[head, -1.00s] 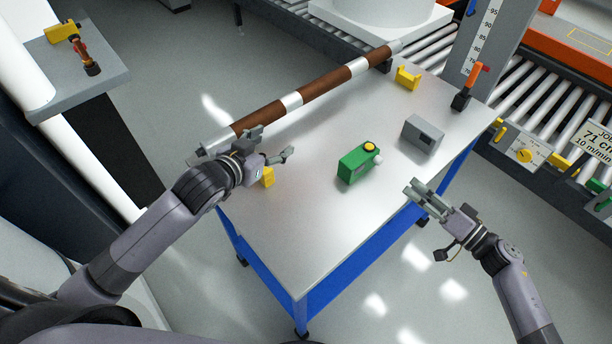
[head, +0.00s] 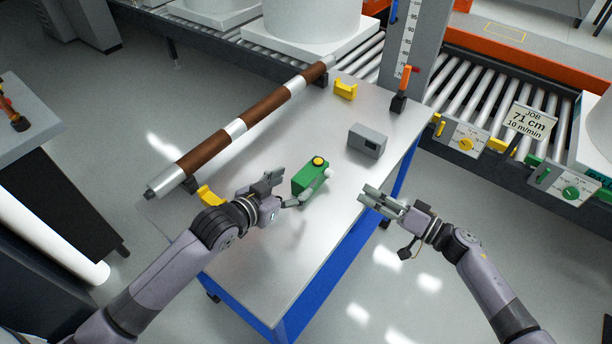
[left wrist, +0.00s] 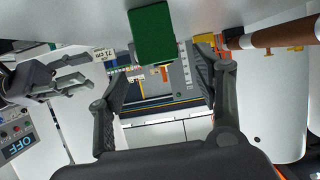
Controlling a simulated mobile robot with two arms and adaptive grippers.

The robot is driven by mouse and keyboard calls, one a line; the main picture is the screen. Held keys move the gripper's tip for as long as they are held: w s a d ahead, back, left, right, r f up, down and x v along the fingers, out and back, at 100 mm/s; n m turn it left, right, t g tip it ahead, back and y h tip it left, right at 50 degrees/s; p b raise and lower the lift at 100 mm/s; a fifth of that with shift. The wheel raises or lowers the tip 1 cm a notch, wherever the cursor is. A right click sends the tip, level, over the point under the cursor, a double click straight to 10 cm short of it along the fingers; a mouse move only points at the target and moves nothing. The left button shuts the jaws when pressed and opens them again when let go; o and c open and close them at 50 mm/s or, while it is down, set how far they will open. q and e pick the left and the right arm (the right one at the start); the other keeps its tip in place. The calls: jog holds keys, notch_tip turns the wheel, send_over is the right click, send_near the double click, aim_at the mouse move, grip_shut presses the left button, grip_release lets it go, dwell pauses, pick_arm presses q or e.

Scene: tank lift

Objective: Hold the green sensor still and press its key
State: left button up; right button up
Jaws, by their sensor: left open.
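The green sensor (head: 308,180) stands on the metal table, with a yellow round button (head: 319,161) on top and a white knob (head: 328,173) at its right side. My left gripper (head: 286,190) is open just left of the sensor, its fingers spread toward it. In the left wrist view the sensor (left wrist: 153,33) appears beyond the open left fingers (left wrist: 163,75), not clasped. My right gripper (head: 369,198) is empty near the table's right edge, apart from the sensor. Its fingers lie close together; I cannot tell whether they are fully shut.
A grey box (head: 367,141) stands behind and right of the sensor. An orange-handled lever (head: 401,88) stands at the far corner. The table's front (head: 265,270) is clear.

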aim_at(301, 180)
pick_arm(q)
jog(key=x, duration=0.7)
jog(key=shift+w+d, duration=0.1)
jog(key=c, duration=1.3)
pick_arm(e)
grip_shut()
dwell(0.3)
dwell(0.8)
